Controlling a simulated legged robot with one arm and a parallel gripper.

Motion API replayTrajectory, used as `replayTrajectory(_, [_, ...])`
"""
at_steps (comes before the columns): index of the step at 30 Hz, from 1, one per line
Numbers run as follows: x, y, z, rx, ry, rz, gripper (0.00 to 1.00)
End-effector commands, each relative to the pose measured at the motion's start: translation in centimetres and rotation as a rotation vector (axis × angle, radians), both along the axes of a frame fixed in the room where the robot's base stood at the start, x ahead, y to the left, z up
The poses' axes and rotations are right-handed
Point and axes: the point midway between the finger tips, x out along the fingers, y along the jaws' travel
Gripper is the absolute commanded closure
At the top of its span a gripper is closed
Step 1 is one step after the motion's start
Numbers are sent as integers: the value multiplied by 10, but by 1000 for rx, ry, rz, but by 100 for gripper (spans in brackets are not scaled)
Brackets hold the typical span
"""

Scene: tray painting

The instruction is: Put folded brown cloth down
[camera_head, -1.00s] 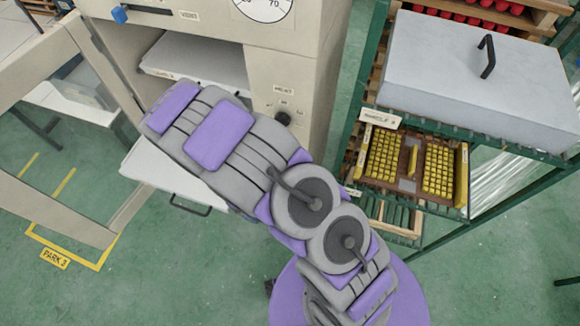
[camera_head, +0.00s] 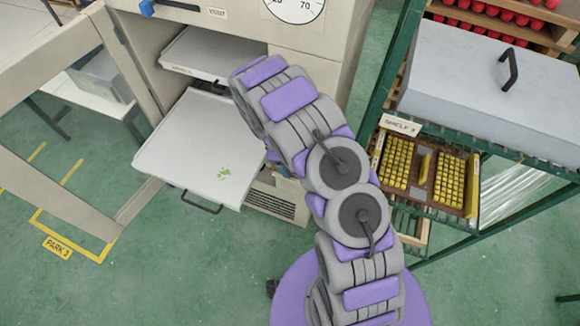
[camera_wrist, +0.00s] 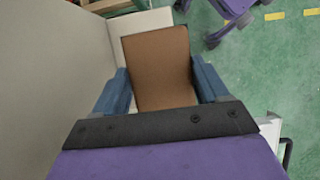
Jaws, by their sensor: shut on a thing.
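The folded brown cloth (camera_wrist: 158,65) is a flat brown rectangle in the wrist view. My gripper (camera_wrist: 160,80) has its two blue fingers on either side of the cloth and is shut on it. In the camera_head view the cloth and the fingers are hidden behind my arm. A pale tray (camera_head: 190,140) is pulled out of the beige cabinet and has green specks near its right front. What lies directly under the cloth is unclear, though a pale surface (camera_wrist: 148,20) shows behind it.
The beige cabinet (camera_head: 300,45) holds another pale tray (camera_head: 205,55) above the pulled-out one. Its open door frame (camera_head: 60,75) stands at the left. A green rack at the right bears a grey lidded box (camera_head: 490,90) and a brown tray with yellow pieces (camera_head: 425,180). Green floor is free in front.

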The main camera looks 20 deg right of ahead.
Motion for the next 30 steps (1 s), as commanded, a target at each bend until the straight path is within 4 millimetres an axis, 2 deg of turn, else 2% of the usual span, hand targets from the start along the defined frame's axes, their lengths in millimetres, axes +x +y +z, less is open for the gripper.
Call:
replayTrajectory(6, [-1,-12,-12,11,1,-5,51])
replayTrajectory(13, [3,-6,-42,3,4,-7,51])
replayTrajectory(24, [7,-6,-46,1,0,-4,50])
replayTrajectory(25, [7,-7,-46,2,1,-4,24])
replayTrajectory(28, [6,-8,-45,3,1,-4,16])
replayTrajectory(30, [6,-9,-45,3,1,-4,16])
